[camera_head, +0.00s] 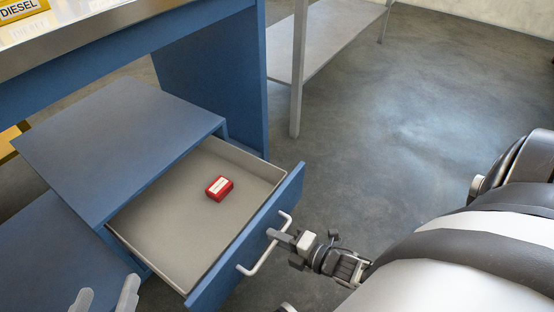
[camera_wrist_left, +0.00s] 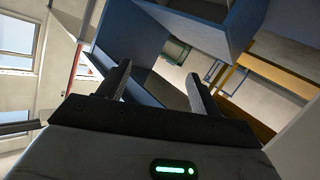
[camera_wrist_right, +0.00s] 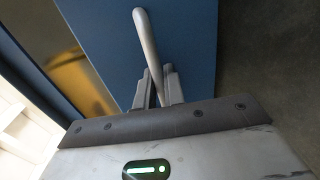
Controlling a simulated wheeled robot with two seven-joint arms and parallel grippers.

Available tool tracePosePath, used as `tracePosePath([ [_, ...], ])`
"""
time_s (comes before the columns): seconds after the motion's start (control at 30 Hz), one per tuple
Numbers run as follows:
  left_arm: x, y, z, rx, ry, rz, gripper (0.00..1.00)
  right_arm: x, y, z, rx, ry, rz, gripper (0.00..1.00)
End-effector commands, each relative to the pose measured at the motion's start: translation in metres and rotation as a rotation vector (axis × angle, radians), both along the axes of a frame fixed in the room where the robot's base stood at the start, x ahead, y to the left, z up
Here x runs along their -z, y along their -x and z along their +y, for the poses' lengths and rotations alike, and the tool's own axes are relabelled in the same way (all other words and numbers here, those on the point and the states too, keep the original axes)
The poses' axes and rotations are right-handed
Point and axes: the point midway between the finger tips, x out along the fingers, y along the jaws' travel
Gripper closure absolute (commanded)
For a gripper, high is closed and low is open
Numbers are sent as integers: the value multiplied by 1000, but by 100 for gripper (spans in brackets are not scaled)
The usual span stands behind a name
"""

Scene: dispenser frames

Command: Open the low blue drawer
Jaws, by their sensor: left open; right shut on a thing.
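The low blue drawer (camera_head: 248,240) stands well out of its blue cabinet (camera_head: 120,140) in the head view, its pale grey inside showing. A small red box (camera_head: 219,188) with a white label lies on the drawer floor. The white bar handle (camera_head: 262,254) is on the drawer's front. My right gripper (camera_head: 276,236) is shut on that handle; the right wrist view shows the handle (camera_wrist_right: 146,42) running down between its fingers (camera_wrist_right: 159,88). My left gripper (camera_head: 104,296) is open and empty at the bottom left of the head view; its spread fingers (camera_wrist_left: 158,82) also show in the left wrist view.
A blue workbench (camera_head: 210,75) with a metal-edged top stands over the cabinet. A grey shelf unit (camera_head: 325,38) stands behind to the right. A yellow thing (camera_head: 10,140) shows at the left edge. The concrete floor (camera_head: 400,110) right of the drawer is clear.

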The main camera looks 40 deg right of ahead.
Motion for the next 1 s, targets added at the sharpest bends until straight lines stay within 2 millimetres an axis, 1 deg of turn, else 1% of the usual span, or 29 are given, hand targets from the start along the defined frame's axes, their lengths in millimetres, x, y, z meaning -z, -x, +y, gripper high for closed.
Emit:
tracePosePath([
  [0.2,2,2,0,0,-2,7,35,0,1,-1,1,2,0,100],
  [0.23,2,2,0,0,-2,7,35,0,1,-1,1,2,0,87],
  [0.27,3,2,0,1,-2,8,35,0,1,-1,1,2,0,78],
  [0.3,3,2,0,1,-2,8,35,0,1,-1,1,2,0,73],
  [0.57,0,2,0,1,1,3,35,0,1,-1,1,1,1,73],
  [0.67,-3,2,0,1,-2,1,35,-1,6,-2,1,2,2,73],
  [0.77,-7,1,1,0,-15,-3,35,-5,18,-7,2,3,4,73],
  [0.87,-10,1,3,-1,-43,-6,35,-9,38,-13,2,2,6,73],
  [1.0,-3,3,4,3,-76,29,35,-17,70,-24,1,3,6,73],
])
